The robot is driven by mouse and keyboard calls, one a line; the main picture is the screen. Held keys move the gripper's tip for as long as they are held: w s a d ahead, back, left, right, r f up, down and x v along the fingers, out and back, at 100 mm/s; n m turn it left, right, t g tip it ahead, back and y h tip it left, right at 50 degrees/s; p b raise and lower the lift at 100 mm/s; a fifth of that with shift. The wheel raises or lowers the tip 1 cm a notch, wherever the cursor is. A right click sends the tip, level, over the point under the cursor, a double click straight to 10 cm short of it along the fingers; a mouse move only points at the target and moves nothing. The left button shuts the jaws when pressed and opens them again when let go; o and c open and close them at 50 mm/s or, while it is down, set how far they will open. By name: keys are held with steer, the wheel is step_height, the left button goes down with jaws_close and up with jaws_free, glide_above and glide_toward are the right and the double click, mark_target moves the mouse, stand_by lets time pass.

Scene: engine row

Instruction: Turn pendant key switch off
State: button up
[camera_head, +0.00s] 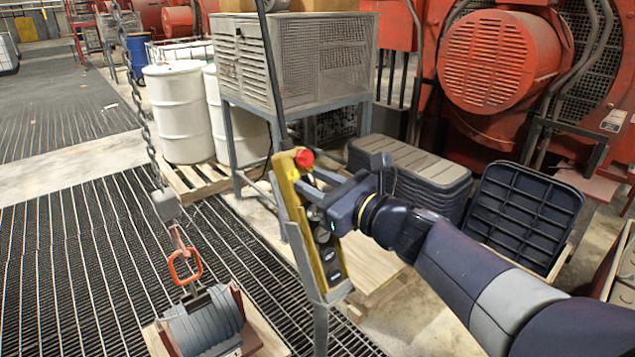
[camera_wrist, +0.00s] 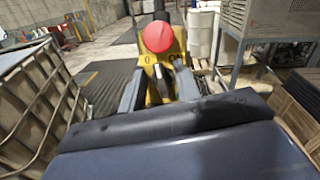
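The yellow pendant (camera_head: 330,255) hangs tilted on a grey post. A red mushroom button (camera_head: 304,158) sits at its top, and several dark round controls run down its face. In the wrist view the pendant (camera_wrist: 178,46) is straight ahead, with the red button (camera_wrist: 158,36) above my fingers. My gripper (camera_head: 315,184) is at the upper part of the pendant, just below the red button. The key's angle is unclear.
A chain hoist with an orange hook (camera_head: 186,267) hangs left of the pendant. A mesh cage (camera_head: 240,60) and white drums (camera_head: 180,110) stand behind. Stacked dark crates (camera_head: 410,165) are behind my arm. A wire-frame container (camera_wrist: 40,110) is at left in the wrist view.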

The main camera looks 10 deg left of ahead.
steer(key=shift+c, duration=0.2)
jaws_close()
steer(key=shift+f+n+g+y+b, duration=0.15)
steer(key=shift+n+g+y+b, duration=0.15)
steer(key=shift+n+g+b, duration=0.9)
steer(key=shift+n+b, duration=0.25)
steer(key=shift+n, duration=1.05)
steer(key=shift+o, duration=0.2)
jaws_free()
steer(key=shift+d, duration=0.1)
steer(key=b+v, duration=0.1)
steer(key=v, duration=0.9)
steer(key=shift+s+d+b, duration=0.2)
steer(key=shift+d+b, duration=0.1)
steer(key=shift+b, duration=0.1)
